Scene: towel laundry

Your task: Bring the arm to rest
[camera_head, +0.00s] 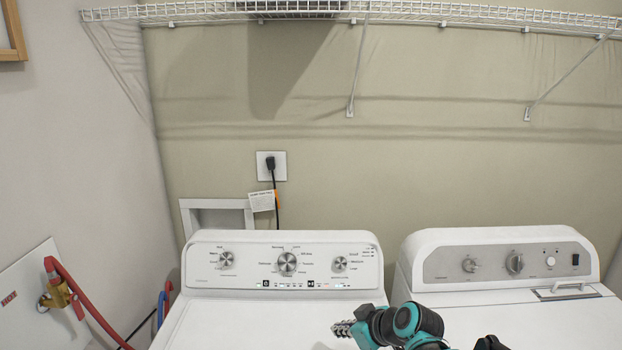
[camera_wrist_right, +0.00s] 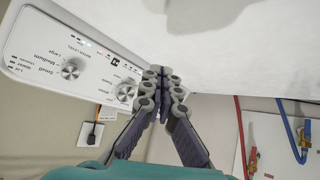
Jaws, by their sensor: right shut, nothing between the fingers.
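My right gripper (camera_head: 343,328) shows at the bottom of the head view, over the top of the left machine, a white washer (camera_head: 210,325). Its arm is teal and black. In the right wrist view the right gripper (camera_wrist_right: 164,75) has its fingertips together with nothing between them. The washer's control panel (camera_wrist_right: 60,62) with its knobs is beside the fingers there. Whether the fingertips touch the washer, I cannot tell. My left gripper is in neither view. No towel is in view.
A second white machine (camera_head: 550,325) stands at the right. A wire shelf (camera_head: 420,14) runs along the wall above. Red hose (camera_head: 85,300) and a valve are on the left wall. An outlet (camera_head: 271,165) with a plugged-in cord is behind the washer.

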